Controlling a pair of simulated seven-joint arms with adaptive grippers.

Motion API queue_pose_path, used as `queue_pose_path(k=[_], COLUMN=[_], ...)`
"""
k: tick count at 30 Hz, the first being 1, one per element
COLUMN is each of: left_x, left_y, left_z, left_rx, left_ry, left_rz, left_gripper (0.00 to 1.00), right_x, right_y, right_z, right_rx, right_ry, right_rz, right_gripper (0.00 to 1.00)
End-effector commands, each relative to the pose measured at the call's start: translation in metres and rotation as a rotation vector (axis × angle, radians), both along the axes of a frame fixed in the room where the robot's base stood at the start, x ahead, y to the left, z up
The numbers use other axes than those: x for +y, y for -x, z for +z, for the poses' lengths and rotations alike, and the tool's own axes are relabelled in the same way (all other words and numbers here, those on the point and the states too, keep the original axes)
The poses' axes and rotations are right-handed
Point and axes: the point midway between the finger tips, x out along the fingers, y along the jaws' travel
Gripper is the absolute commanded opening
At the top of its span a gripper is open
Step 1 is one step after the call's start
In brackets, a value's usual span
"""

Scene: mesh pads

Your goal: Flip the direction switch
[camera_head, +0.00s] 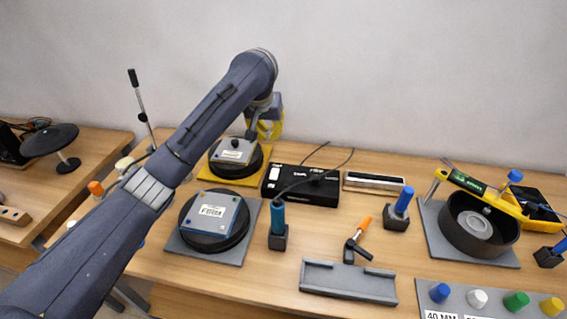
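My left arm comes in from the lower left. My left gripper (251,134) points down at the back of the table, over a round black pad with a grey labelled block (233,152) on a yellow base. The gripper is small and partly hidden by my wrist, so its fingers cannot be made out. A small dark knob (235,143) shows on top of the grey block, close to the gripper; contact cannot be told. No part is clearly recognisable as the direction switch. A black box (300,186) with white markings and a cable stands right of the block. My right gripper is out of view.
A blue-handled tool (278,222), an orange-handled clamp (356,240), a grey channel (348,281) and a black round pot (478,225) stand to the right. Bare tabletop lies between them.

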Motion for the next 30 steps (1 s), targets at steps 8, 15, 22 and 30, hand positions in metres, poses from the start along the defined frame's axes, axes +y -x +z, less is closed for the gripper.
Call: queue_pose_path(k=[8,15,22,30], left_x=[-0.005,-0.005,-0.006,-0.01], left_y=[0.009,0.009,0.006,-0.005], left_z=[-0.01,-0.01,-0.018,-0.054], left_rx=[0.027,0.026,0.027,0.031], left_ry=[-0.034,-0.033,-0.031,-0.03], left_rz=[-0.038,-0.038,-0.037,-0.037], left_gripper=[0.0,0.0,0.0,0.0], right_x=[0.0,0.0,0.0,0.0], right_y=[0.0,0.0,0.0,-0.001], right_z=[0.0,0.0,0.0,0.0], right_rx=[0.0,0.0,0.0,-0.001], right_ry=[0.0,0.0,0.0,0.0], right_rz=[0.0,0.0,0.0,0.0], right_gripper=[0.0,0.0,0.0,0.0])
